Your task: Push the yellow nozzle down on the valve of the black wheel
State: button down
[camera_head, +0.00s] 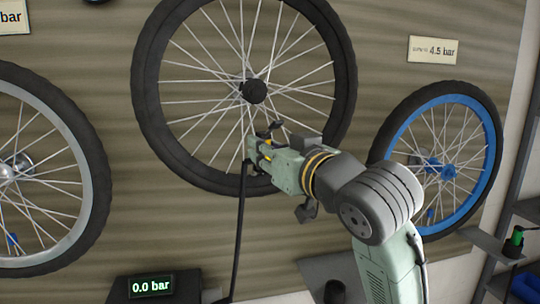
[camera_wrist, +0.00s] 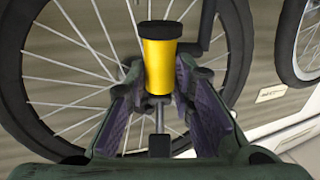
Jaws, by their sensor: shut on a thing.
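The black wheel (camera_head: 145,85) is mounted on the slatted wall, in the middle of the head view. It also shows behind my gripper in the wrist view (camera_wrist: 14,95). My gripper (camera_head: 258,155) is at the wheel's lower rim. In the wrist view my gripper (camera_wrist: 158,100) is shut on the yellow nozzle (camera_wrist: 160,66), whose black round end sticks out beyond the fingers. A black hose (camera_head: 241,215) hangs from the gripper end in the head view. I cannot make out the valve or whether the nozzle touches it.
A blue-rimmed wheel (camera_head: 492,150) is at the right, a silver-rimmed wheel (camera_head: 92,170) at the left. A display (camera_head: 150,287) reading 0.0 bar is at the bottom. A 4.5 bar sign (camera_head: 433,50) is at upper right. A shelf (camera_head: 490,243) bears a green item (camera_head: 517,236).

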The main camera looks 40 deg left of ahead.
jog(key=w+a, duration=0.7)
jog(key=a, duration=0.1)
jog(key=shift+a, duration=0.25)
jog(key=shift+w, duration=0.1)
jog(key=shift+f+b, duration=0.3)
jog(key=shift+f, duration=0.5)
dwell(2.1)
dwell(0.4)
jog(key=c, duration=1.3)
grip_release()
jog(key=shift+o, duration=0.5)
jog(key=shift+d, duration=0.1)
jog(key=v, duration=0.9)
jog(key=shift+s+d+b, duration=0.25)
jog(key=shift+d+b, duration=0.05)
jog(key=shift+d, duration=0.05)
